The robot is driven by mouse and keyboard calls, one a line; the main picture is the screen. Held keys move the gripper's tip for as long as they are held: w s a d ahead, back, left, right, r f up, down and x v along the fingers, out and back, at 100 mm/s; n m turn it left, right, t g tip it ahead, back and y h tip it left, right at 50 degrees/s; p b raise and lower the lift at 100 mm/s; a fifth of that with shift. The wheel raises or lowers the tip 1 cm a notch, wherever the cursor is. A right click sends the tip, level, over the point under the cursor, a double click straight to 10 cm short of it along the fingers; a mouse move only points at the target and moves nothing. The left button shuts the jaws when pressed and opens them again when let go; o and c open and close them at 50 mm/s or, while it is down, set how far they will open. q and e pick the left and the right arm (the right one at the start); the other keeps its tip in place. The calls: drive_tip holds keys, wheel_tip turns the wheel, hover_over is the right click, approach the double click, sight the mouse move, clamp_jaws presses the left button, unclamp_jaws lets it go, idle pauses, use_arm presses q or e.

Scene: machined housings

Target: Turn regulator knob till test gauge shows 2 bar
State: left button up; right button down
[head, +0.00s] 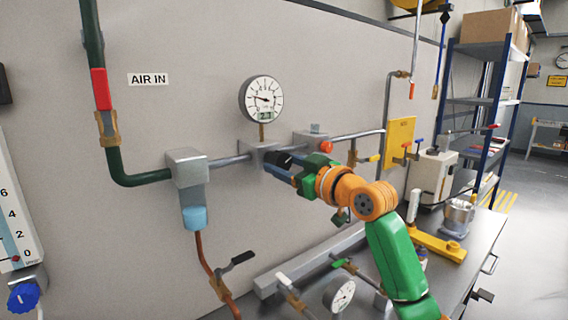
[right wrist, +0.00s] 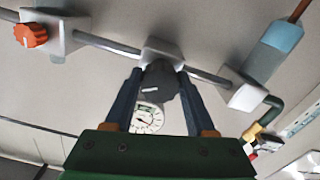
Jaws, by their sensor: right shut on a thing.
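A black regulator knob (head: 285,158) sits on a grey regulator block (head: 259,153) in the wall pipe line. My right gripper (head: 279,168) is shut on this knob, coming from the right. In the right wrist view the dark knob (right wrist: 160,80) is between the two blue fingers of my right gripper (right wrist: 158,84). The gauge (right wrist: 148,118) also shows in the wrist view. My left gripper is not in view.
A filter with a blue bowl (head: 194,218) hangs left of the regulator. An orange-red knob (head: 326,147) sits on the block to the right. Below, a bench holds valves and a second gauge (head: 340,294). A yellow plate (head: 399,141) is on the wall.

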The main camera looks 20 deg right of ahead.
drive_tip(key=shift+f, duration=0.25)
drive_tip(key=shift+c, duration=2.1)
unclamp_jaws()
drive_tip(key=shift+o, duration=0.9)
drive_tip(key=shift+r, duration=0.15)
drive_tip(key=b+v, duration=0.3)
drive_tip(key=v, duration=0.4)
drive_tip(key=shift+b, duration=0.4)
